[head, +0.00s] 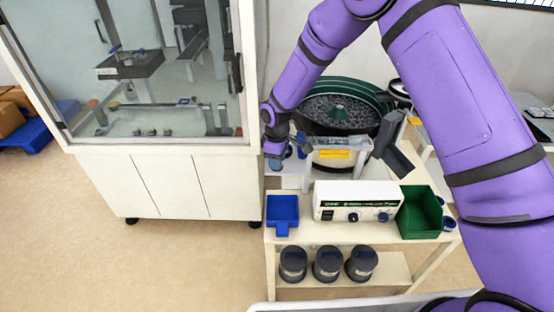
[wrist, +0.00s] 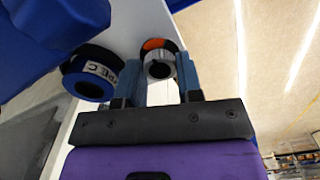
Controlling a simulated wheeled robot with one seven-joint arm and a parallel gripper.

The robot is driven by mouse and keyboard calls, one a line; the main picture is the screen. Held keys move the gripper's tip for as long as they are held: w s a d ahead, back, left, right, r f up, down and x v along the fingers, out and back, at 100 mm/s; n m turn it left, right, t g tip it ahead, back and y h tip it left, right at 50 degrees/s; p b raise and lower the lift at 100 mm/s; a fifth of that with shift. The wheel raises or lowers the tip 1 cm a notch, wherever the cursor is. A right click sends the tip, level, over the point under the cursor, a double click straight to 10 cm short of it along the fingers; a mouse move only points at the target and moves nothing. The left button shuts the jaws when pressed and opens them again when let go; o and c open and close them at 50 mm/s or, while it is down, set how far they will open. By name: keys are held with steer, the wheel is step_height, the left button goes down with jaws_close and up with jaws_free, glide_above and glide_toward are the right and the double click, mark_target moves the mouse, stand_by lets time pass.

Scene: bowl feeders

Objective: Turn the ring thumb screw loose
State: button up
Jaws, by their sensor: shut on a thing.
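In the wrist view, a ring-shaped grey knurled piece (wrist: 160,68) with an orange part at its top sits between the two blue fingers of my gripper (wrist: 160,72). I take it for the ring thumb screw. The fingers press on it from both sides. In the head view, my gripper (head: 275,152) is low beside the left end of the feeder stand, and the screw cannot be made out there.
Just left of the fingers in the wrist view is a blue and black ring with a lettered label (wrist: 92,73). The head view shows a green bowl feeder (head: 372,92), a white control box (head: 356,201), a blue bin (head: 283,222) and a green bin (head: 420,212). A glass-fronted cabinet (head: 180,185) stands close on the left.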

steer(key=o, duration=0.9)
steer(key=shift+r, duration=0.1)
step_height(320, 180, up, 11)
steer(key=shift+f, duration=0.2)
steer(key=shift+d+r, duration=0.1)
steer(key=s+d+r+m+t, duration=0.1)
steer(key=s+d+r+m, duration=0.2)
steer(key=s+d+r, duration=0.55)
steer(key=s+d+r+m+t, duration=0.3)
steer(key=d+r, duration=0.6)
steer(key=r, duration=0.7)
steer(key=s+d+r+m, duration=0.1)
steer(key=s+d+m, duration=0.1)
steer(key=s, duration=0.6)
steer(key=s+d+r+m, duration=0.2)
steer(key=s+d+m, duration=0.1)
steer(key=s+d, duration=0.2)
steer(key=s+d+r+m+t, duration=0.1)
steer(key=s+d+m, duration=0.2)
steer(key=s, duration=0.7)
steer(key=shift+s+d+r, duration=0.35)
steer(key=shift+d+r, duration=0.05)
steer(key=shift+d, duration=0.15)
